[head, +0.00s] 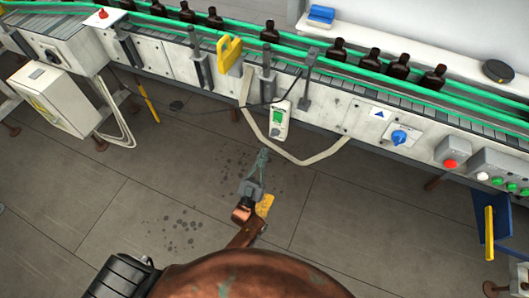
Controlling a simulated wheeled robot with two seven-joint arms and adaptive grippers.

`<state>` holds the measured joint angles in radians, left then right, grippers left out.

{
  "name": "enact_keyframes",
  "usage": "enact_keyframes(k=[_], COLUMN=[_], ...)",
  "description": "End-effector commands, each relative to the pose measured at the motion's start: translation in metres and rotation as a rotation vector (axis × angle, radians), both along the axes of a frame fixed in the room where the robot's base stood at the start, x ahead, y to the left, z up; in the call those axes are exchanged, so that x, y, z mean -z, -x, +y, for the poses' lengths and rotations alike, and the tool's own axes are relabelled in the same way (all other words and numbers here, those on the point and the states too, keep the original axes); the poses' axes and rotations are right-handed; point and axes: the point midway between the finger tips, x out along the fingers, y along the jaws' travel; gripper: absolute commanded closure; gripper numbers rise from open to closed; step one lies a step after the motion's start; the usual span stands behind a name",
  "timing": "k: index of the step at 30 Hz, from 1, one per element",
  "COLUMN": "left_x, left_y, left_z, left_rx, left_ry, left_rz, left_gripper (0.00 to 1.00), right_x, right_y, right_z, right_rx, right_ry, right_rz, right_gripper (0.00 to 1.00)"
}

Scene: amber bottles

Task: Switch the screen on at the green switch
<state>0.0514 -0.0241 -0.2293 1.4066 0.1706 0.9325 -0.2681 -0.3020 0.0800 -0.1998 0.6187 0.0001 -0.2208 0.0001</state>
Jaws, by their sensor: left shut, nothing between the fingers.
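A small pale panel (275,119) with a green patch on its face hangs on the front of the conveyor, near the middle of the head view. I cannot tell whether the patch is a lit display or the switch. Several green buttons (497,181) sit on a grey control box at the far right. My left gripper (264,153) is shut and empty, its fingertips pointing up the picture, just below and left of the pale panel and apparently apart from it. My right gripper is not in view.
The conveyor (195,45) carries dark bottles (369,58) between green rails. A beige hose (300,160) loops below the pale panel. A blue knob (399,137), a red button (450,164) and a yellow handle (229,54) are on its front. The floor is open.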

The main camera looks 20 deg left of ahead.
Motion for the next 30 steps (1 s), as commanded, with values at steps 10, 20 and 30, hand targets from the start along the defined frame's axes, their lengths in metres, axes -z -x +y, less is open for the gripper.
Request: enact_keyframes(k=[10, 20, 30], left_x=[-0.045, -0.037, -0.038], left_y=[-0.058, -0.093, -0.096], left_z=[-0.003, -0.005, -0.005], left_rx=[0.003, 0.003, 0.002], left_ry=[0.000, 0.000, 0.000], left_rz=[-0.004, 0.001, 0.001], left_gripper=[1.00, 1.00, 1.00], right_x=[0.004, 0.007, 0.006], right_y=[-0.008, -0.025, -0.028], right_z=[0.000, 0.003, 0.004], right_rx=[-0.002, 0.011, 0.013], right_ry=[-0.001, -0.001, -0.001], right_rz=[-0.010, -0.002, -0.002], right_gripper=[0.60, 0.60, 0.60])
